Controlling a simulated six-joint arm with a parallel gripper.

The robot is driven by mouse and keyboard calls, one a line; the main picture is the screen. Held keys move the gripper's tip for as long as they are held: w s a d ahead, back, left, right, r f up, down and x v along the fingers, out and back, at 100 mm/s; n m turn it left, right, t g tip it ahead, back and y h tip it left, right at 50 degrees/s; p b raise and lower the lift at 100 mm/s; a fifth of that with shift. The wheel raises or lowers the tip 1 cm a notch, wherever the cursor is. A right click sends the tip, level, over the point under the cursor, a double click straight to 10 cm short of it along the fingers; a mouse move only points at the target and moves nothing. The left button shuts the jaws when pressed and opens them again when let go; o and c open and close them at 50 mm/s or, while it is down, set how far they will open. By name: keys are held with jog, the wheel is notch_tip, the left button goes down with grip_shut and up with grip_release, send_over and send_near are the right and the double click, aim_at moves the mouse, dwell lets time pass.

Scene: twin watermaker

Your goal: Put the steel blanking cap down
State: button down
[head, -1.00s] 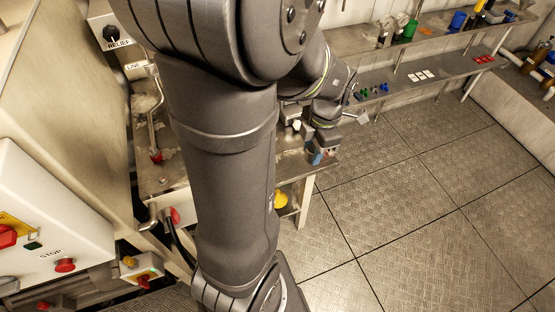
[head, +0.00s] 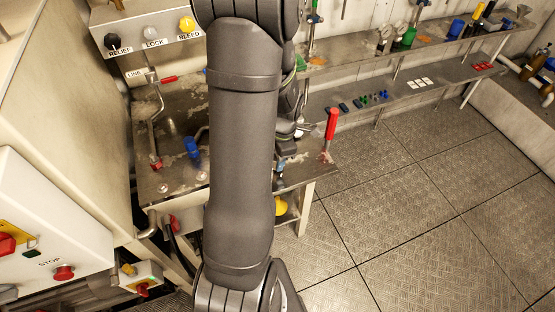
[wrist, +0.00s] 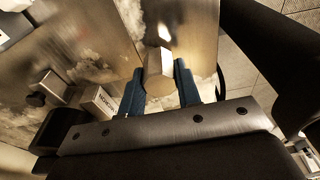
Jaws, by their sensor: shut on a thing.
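The steel blanking cap (wrist: 158,72) shows in the wrist view as a pale metal piece with a flat-sided end. It sits between the two blue fingers of my gripper (wrist: 159,88), which is shut on it. Behind it is the worn metal bench top (wrist: 200,40); I cannot tell whether the cap touches it. In the head view my arm covers the middle of the bench (head: 150,190) and hides the cap and most of my gripper.
A red-handled lever (head: 331,125) stands upright at the bench's right end. A blue handle (head: 192,148) and a bent pipe (head: 157,105) are on its left part. A shelf with small parts (head: 400,92) runs behind. The floor (head: 400,190) at right is clear.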

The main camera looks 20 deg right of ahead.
jog(key=shift+f, duration=0.5)
jog(key=shift+f, duration=0.15)
jog(key=c, duration=1.1)
grip_release()
jog(key=shift+o, duration=0.2)
notch_tip(320, 180, up, 12)
jog(key=d, duration=0.1)
jog(key=shift+d, duration=0.25)
